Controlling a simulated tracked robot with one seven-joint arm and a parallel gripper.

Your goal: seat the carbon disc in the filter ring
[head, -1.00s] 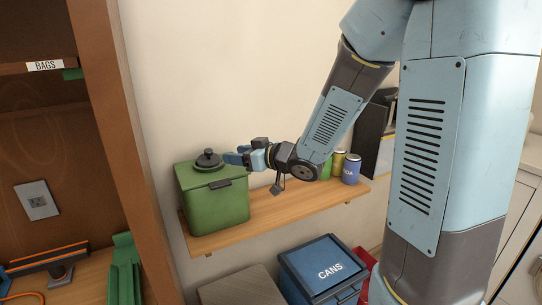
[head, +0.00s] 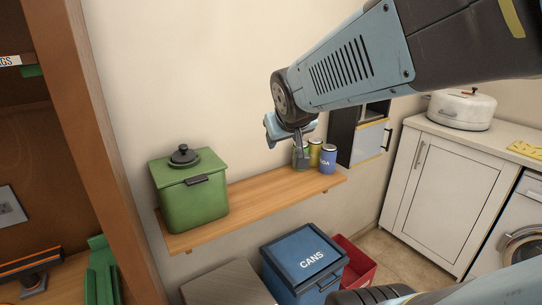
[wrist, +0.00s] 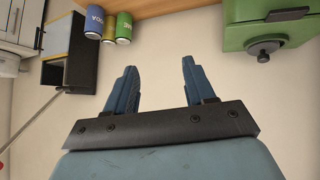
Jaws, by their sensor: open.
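I cannot make out a carbon disc or a filter ring for certain in either view. My gripper (head: 290,128) is in the air above the wooden shelf, in front of the cans in the head view. In the wrist view my gripper (wrist: 158,66) shows two blue fingers spread apart with nothing between them. A green bin (head: 190,205) stands on the shelf's left part, with a black round knob-like piece (head: 184,156) on its lid. This piece also shows in the wrist view (wrist: 264,50).
The wooden shelf (head: 255,195) is bare between the green bin and several cans (head: 328,158). Below are a blue CANS bin (head: 305,268) and a red box (head: 357,265). A white pot (head: 461,109) sits on the right counter. A brown cabinet post (head: 95,150) stands at left.

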